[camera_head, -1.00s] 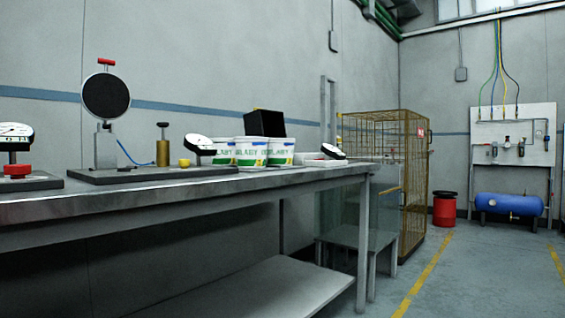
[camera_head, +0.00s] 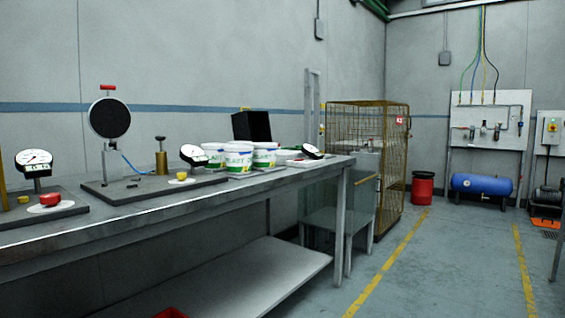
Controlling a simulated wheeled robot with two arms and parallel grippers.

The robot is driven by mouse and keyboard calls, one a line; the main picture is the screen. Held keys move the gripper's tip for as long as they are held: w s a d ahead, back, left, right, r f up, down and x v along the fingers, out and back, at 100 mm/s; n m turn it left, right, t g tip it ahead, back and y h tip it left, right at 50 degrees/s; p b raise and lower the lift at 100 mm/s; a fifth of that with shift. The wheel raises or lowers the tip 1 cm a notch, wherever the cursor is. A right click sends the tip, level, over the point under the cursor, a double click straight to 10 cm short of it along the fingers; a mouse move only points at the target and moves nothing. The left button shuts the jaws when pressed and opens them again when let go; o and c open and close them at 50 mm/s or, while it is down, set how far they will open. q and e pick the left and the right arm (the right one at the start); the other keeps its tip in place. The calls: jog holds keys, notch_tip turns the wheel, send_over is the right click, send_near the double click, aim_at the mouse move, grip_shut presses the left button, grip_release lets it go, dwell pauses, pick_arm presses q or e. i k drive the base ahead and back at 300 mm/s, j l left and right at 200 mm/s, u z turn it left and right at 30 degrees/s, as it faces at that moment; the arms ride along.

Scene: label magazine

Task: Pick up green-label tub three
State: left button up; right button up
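Several white tubs with green lettering and yellow-green marks stand close together on the metal workbench (camera_head: 130,221). A front tub (camera_head: 238,159) is in the middle of the group, another tub (camera_head: 264,156) stands to its right, and one (camera_head: 213,154) is to its left, partly covered. I cannot tell from the labels which one is tub three. Neither of my grippers is in view.
A black box (camera_head: 252,126) stands behind the tubs. Dial gauges, one (camera_head: 35,163) at the left, and a test stand (camera_head: 109,130) share the bench. A wire cage (camera_head: 366,150) stands beyond the bench end.

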aim_at(214, 153)
jog(key=i+l+z, duration=0.2)
jog(key=i+z, duration=0.25)
jog(key=i+l+z, duration=0.1)
jog(key=i+z, duration=0.15)
jog(key=z, duration=0.2)
jog(key=i, duration=2.6)
jog(key=i+u, duration=0.1)
jog(key=i, duration=0.4)
jog(key=i+l+u, duration=0.1)
jog(key=i, duration=0.4)
jog(key=i+l+u, duration=0.1)
jog(key=i, duration=0.35)
jog(key=i+l+u, duration=0.15)
jog(key=i, duration=0.35)
jog(key=l, duration=0.1)
